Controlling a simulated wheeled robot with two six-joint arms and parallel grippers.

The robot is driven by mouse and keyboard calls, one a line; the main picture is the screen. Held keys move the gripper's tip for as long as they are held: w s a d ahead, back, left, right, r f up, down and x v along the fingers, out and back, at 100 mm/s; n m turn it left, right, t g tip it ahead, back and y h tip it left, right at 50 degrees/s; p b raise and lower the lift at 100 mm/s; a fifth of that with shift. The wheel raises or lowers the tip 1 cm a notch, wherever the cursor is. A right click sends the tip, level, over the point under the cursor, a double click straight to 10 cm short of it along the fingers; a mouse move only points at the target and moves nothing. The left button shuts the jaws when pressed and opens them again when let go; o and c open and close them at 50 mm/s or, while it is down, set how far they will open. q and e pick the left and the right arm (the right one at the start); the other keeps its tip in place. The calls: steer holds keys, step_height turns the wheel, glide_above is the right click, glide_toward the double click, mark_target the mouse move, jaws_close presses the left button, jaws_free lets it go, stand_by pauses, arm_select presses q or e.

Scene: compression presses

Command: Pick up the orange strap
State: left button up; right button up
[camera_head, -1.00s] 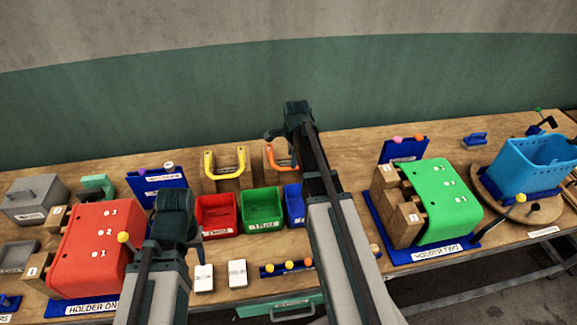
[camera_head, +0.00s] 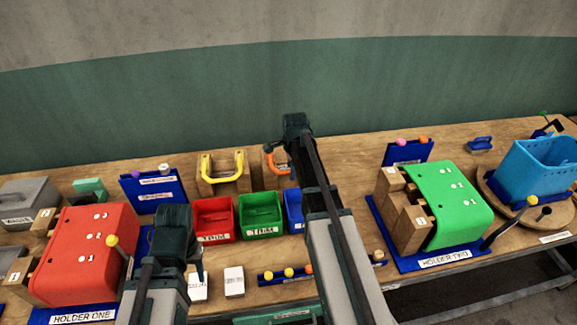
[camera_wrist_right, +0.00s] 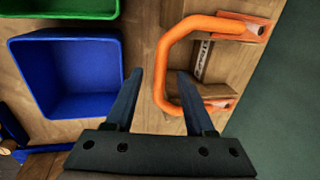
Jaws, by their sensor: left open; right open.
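The orange strap (camera_head: 278,157) is a U-shaped loop standing on a wooden block behind the bins. In the head view my right arm hides part of it. In the right wrist view the strap (camera_wrist_right: 168,62) fills the upper middle, its two ends resting on the wooden block (camera_wrist_right: 212,75). My right gripper (camera_wrist_right: 158,78) is open, and one side of the strap shows between its fingertips or just beyond them; I cannot tell whether they touch. The right gripper also shows in the head view (camera_head: 278,140).
A yellow strap (camera_head: 223,168) stands left of the orange one. Red (camera_head: 213,219), green (camera_head: 261,212) and blue (camera_wrist_right: 68,72) bins sit in front. A red holder (camera_head: 92,245) is left; a green holder (camera_head: 455,205) is right. The table behind the straps is clear.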

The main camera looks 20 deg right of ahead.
steer(key=shift+r, duration=0.1)
jaws_close()
steer(key=shift+r, duration=0.1)
